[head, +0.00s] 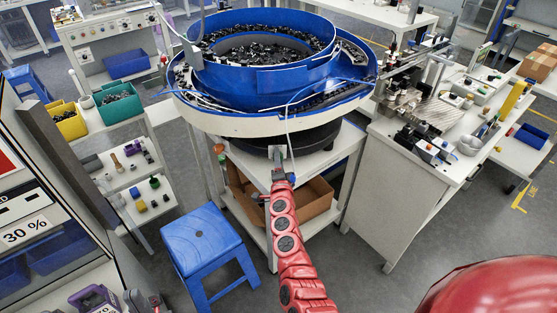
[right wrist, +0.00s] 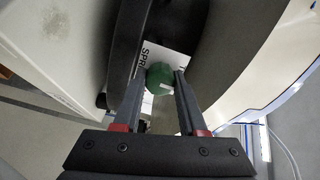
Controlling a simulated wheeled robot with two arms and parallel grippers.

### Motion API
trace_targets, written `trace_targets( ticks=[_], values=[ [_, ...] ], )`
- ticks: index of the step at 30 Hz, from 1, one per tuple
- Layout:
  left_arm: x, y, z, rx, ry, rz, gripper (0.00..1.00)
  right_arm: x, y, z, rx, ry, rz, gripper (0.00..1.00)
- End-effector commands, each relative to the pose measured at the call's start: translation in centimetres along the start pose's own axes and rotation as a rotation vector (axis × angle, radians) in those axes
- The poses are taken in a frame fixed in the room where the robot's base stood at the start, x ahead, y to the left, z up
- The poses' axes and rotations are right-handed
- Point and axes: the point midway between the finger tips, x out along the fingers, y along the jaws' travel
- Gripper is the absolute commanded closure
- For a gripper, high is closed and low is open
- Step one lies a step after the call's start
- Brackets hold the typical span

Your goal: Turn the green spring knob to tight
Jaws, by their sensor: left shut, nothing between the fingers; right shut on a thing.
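The green spring knob (right wrist: 160,78) shows in the right wrist view, between the fingertips of my right gripper (right wrist: 163,80). The gripper is shut on it. A pale mark shows on the knob's lower edge. Behind it is a white label (right wrist: 148,60) with black letters starting "SPR"; the rest is hidden. In the head view my right gripper (head: 278,158) reaches under the front of the blue bowl feeder (head: 262,95), and I cannot make out the knob there. My left gripper (head: 146,299) is at the bottom left, shut and empty, far from the knob.
The feeder stands on a white stand with a cardboard box (head: 312,200) on its lower shelf. A blue stool (head: 206,245) stands left of my right arm. A workbench (head: 425,180) is at the right. Floor is clear between the stand and stool.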

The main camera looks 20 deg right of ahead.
Motion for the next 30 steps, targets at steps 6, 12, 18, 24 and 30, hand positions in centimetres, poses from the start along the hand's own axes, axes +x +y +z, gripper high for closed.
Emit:
trace_targets(
  ticks=[6, 12, 18, 24, 30],
  values=[
    [0.0, 0.0, 0.0, 0.0, 0.0, 0.0, 1.0, 0.0, 0.1, 0.1, 0.001, -0.001, 0.002, 0.52],
    [0.0, 0.0, 0.0, 0.0, 0.0, 0.0, 1.0, 0.0, 0.1, 0.0, 0.001, -0.001, 0.001, 0.29],
    [0.0, 0.0, 0.0, 0.0, 0.0, 0.0, 1.0, 0.0, 0.0, 0.0, 0.0, -0.001, 0.001, 0.29],
    [0.3, 0.0, 0.0, 0.0, 0.0, 0.0, 1.0, -1.2, 0.1, 0.2, 0.003, -0.003, 0.002, 0.29],
    [0.5, 0.0, -0.1, 0.0, 0.0, 0.0, 1.0, -4.6, 0.3, 0.2, 0.005, -0.003, 0.005, 0.29]
  ],
)
